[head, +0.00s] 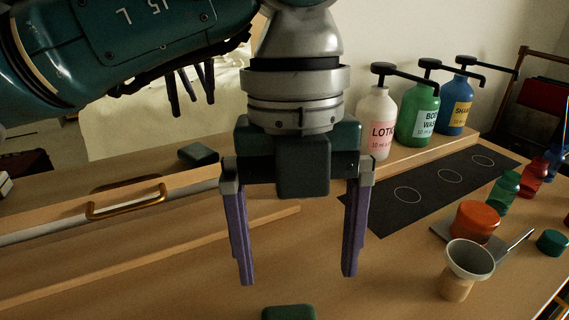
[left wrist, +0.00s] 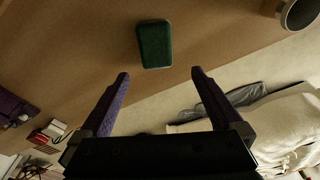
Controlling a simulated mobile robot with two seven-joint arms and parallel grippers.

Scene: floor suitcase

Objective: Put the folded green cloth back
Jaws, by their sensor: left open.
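A small dark green folded cloth (head: 289,312) lies on the wooden table at the bottom edge of the head view, partly cut off. A similar dark green block (head: 198,154) lies farther back, left of my gripper. The left wrist view shows one green rounded block (left wrist: 155,43) flat on the table, beyond the fingertips; it appears to be the nearer one. My left gripper (head: 296,278) is open, with purple fingers pointing down and nothing between them. It also shows in the left wrist view (left wrist: 160,73), apart from the block. My right gripper is not identifiable.
A funnel in a beige cup (head: 457,287), an orange jar (head: 476,222) and small bottles stand at right. Three pump bottles (head: 416,118) stand behind a black mat (head: 432,190). A wooden ledge with a brass handle (head: 126,202) is at left. Dark finger-like shapes hang behind my arm.

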